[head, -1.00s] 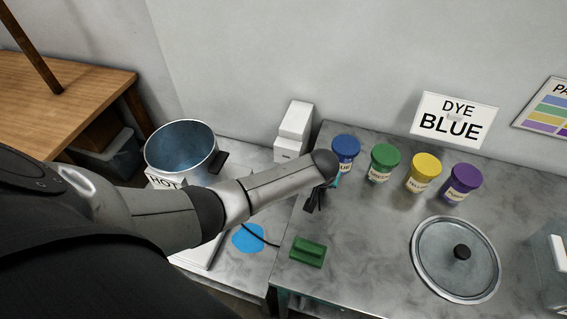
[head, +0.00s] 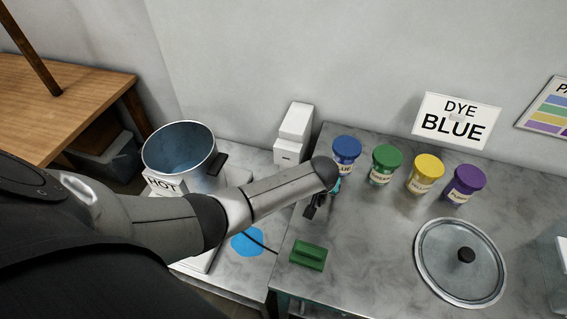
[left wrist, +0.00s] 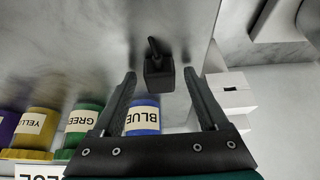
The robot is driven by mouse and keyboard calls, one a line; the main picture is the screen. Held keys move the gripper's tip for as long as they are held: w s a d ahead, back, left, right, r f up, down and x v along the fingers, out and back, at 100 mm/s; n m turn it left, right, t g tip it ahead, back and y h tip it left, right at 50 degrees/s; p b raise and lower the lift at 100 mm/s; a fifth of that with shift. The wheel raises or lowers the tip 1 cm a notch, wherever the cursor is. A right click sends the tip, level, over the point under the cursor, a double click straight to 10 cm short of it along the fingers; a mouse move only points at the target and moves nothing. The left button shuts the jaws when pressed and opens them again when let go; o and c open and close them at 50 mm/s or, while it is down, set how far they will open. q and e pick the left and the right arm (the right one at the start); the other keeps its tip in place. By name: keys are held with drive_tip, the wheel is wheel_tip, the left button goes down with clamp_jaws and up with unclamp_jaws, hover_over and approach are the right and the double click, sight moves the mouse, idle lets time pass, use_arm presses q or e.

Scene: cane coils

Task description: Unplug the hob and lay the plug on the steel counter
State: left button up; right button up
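The black plug (left wrist: 158,76) shows in the left wrist view over the grey steel counter (head: 385,235), with a short dark stub pointing away. My left gripper (left wrist: 159,74) is open, one finger on each side of the plug with gaps between. In the head view my left gripper (head: 313,206) is a small dark shape over the counter's left part, and I cannot make out the plug there. A dark cord (head: 262,241) runs from beside the pot (head: 180,150) marked HOT towards the counter's left edge. The hob is mostly hidden by my arm. My right gripper is not in view.
A white slotted box (head: 293,133) stands at the wall. Blue (head: 346,149), green (head: 387,159), yellow (head: 426,167) and purple (head: 466,180) dye jars line the back. A green block (head: 308,255) and a round lid (head: 460,262) lie nearer. The counter's middle is clear.

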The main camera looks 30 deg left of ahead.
use_arm(q)
drive_tip(key=shift+r, duration=0.1)
drive_tip(key=p+v, duration=0.4)
drive_tip(key=v, duration=1.1)
drive_tip(key=shift+s, duration=0.15)
